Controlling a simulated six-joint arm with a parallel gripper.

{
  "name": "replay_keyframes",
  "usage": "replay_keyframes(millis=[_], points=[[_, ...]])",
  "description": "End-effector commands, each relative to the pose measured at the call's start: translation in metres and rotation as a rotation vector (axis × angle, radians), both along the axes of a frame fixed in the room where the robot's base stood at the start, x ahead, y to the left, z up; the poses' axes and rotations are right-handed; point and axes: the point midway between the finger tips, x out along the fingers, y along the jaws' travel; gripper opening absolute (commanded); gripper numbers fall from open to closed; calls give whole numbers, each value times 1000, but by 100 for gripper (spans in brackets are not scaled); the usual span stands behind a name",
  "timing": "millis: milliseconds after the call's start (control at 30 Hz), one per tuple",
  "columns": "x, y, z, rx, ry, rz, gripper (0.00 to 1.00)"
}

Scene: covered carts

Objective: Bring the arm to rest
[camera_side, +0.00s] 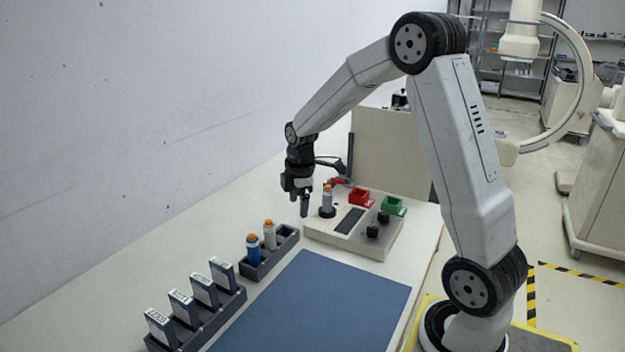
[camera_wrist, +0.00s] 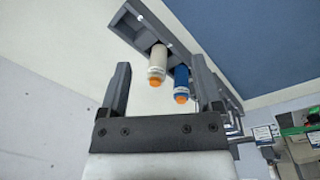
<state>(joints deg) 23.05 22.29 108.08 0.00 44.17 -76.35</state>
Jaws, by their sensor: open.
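My gripper (camera_side: 304,203) hangs from the arm above the far part of the table, left of the grey device and beyond the vial rack. In the wrist view my gripper (camera_wrist: 162,90) has its two fingers well apart with nothing held between them. The arm is raised and bent, reaching over the table from its base at the right. A blue vial (camera_side: 253,250) and a pale vial (camera_side: 269,235), both with orange tops, stand in the dark rack (camera_side: 285,240). Both vials, pale (camera_wrist: 157,66) and blue (camera_wrist: 182,84), show past the fingers in the wrist view.
A grey device (camera_side: 320,232) holds a third orange-topped vial (camera_side: 327,200), with red (camera_side: 359,197) and green (camera_side: 393,206) trays beside it. A rack (camera_side: 213,318) of several labelled cartridges stands at the front left. The blue mat (camera_side: 320,305) is clear. A wall (camera_side: 130,120) borders the left.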

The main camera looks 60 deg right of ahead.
Motion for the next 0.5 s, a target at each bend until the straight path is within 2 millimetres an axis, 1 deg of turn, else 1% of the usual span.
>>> replay_keyframes(millis=[33,100,267,500], points=[[-4,14,-1,4,-8,-41,83],[-10,29,-2,10,-22,-108,83],[-25,64,-7,28,-51,-262,83],[-56,110,-14,70,-93,-492,83]])
